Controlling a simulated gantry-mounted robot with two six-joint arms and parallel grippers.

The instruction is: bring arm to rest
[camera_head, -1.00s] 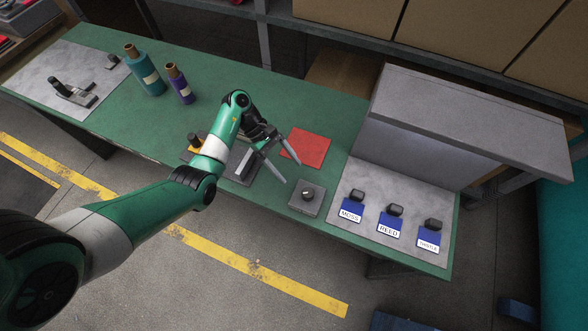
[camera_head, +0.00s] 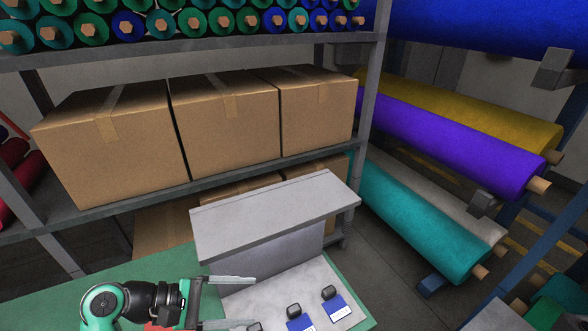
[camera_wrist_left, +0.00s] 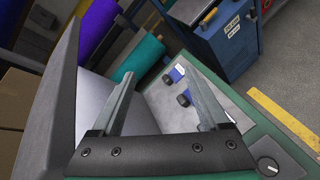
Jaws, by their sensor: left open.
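My left gripper (camera_head: 232,302) is at the bottom of the head view, above the green table (camera_head: 60,300). Its two fingers are spread, point right and hold nothing. They are in front of the grey hooded stand (camera_head: 275,215) and left of the blue labelled tags (camera_head: 300,324). In the left wrist view the open fingers (camera_wrist_left: 157,70) show with the grey stand's panel (camera_wrist_left: 52,100) close on the left and tags (camera_wrist_left: 176,73) beyond. A sliver of red felt (camera_head: 158,327) shows under my arm. My right gripper is not in view.
Cardboard boxes (camera_head: 225,110) fill the shelf behind the table. Felt rolls in purple (camera_head: 450,145) and teal (camera_head: 430,225) hang on a rack at right. A dial box (camera_wrist_left: 268,165) and a blue cabinet (camera_wrist_left: 222,42) show in the left wrist view.

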